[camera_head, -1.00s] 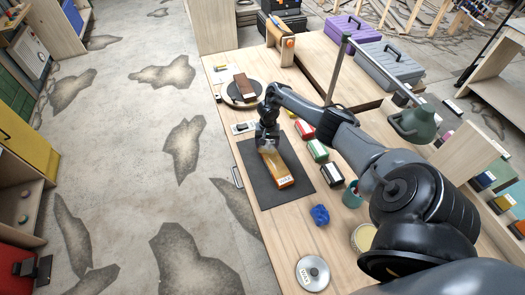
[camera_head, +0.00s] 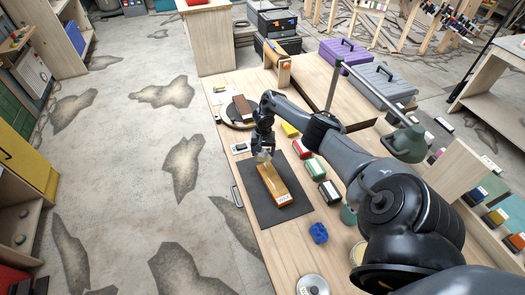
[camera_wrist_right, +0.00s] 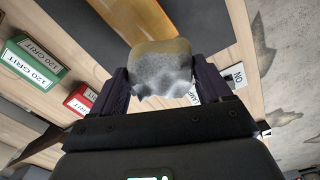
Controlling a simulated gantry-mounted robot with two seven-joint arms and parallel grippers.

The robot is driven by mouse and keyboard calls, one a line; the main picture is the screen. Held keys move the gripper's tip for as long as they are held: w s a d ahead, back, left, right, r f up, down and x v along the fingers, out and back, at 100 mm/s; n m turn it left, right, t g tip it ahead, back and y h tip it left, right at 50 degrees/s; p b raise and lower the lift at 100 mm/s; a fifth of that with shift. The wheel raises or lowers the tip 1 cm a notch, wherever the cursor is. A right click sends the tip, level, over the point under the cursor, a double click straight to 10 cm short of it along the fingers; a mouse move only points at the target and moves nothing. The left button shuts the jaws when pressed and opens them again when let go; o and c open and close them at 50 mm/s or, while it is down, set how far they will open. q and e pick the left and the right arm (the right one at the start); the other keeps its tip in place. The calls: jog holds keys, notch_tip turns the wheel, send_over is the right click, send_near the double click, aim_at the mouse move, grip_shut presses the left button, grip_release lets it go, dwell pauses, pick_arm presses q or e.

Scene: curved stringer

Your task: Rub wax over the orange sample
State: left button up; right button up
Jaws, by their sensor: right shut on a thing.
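The orange sample (camera_head: 273,184) is a flat amber-orange board on a dark mat (camera_head: 250,188) at the bench's left edge. Its near end carries a white label. My right gripper (camera_head: 264,155) is at the sample's far end. In the right wrist view it is shut on a rounded grey-and-tan pad (camera_wrist_right: 160,72), which overlaps the end of the orange sample (camera_wrist_right: 134,22). I cannot tell whether the pad touches the sample. A round lidded tin (camera_head: 313,286) and an open tin with pale contents (camera_head: 358,252) stand near the front. My left gripper is not in view.
Green (camera_head: 314,168) and red (camera_head: 301,148) sanding blocks stand in a row right of the mat. A blue crumpled cloth (camera_head: 318,233) lies nearer. A round stand (camera_head: 238,115) with a brown block is behind the gripper. A green lamp (camera_head: 408,143) overhangs the right side.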

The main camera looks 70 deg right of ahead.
jog(key=shift+r+p, duration=1.55)
